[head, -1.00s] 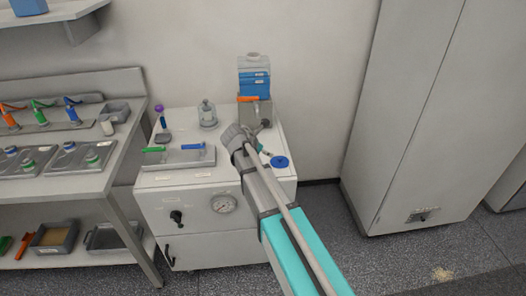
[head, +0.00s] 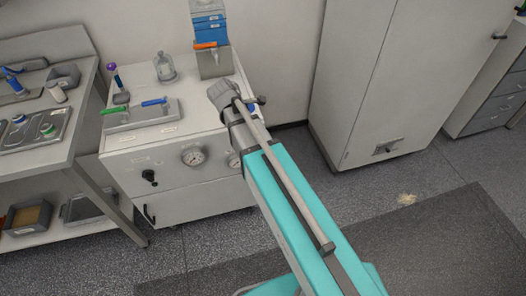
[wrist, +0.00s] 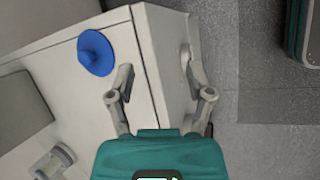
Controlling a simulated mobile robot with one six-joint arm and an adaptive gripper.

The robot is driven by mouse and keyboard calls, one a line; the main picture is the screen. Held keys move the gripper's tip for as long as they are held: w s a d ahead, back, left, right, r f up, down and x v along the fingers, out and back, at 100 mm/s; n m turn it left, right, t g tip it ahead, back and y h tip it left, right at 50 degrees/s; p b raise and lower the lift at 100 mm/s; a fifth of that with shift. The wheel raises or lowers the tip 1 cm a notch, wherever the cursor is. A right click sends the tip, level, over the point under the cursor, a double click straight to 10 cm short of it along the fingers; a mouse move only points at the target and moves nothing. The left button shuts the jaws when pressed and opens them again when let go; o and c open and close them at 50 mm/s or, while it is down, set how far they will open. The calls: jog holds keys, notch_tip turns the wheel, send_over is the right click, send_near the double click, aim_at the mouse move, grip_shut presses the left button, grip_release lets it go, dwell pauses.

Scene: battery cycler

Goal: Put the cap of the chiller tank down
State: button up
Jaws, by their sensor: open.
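The blue round cap (wrist: 95,52) lies on the white top of the cabinet, close to its edge, in the wrist view. In the head view the fingers are mostly hidden behind my arm.
A workbench (head: 75,135) is at left, a tall cabinet (head: 375,75) at right.

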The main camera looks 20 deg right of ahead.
jog(key=s+d+f+m+g+y, duration=0.1)
jog(key=s+m+y, duration=0.1)
jog(key=s+m, duration=0.5)
jog(key=s+d+f+m+g+y, duration=0.1)
jog(key=s+m+y, duration=0.1)
jog(key=s+m, duration=0.6)
jog(key=shift+g+y, duration=0.4)
jog(key=shift+f, duration=0.1)
notch_tip(320, 180, up, 6)
jog(key=p, duration=0.5)
jog(key=shift+f+p, duration=0.1)
jog(key=shift+p, duration=0.3)
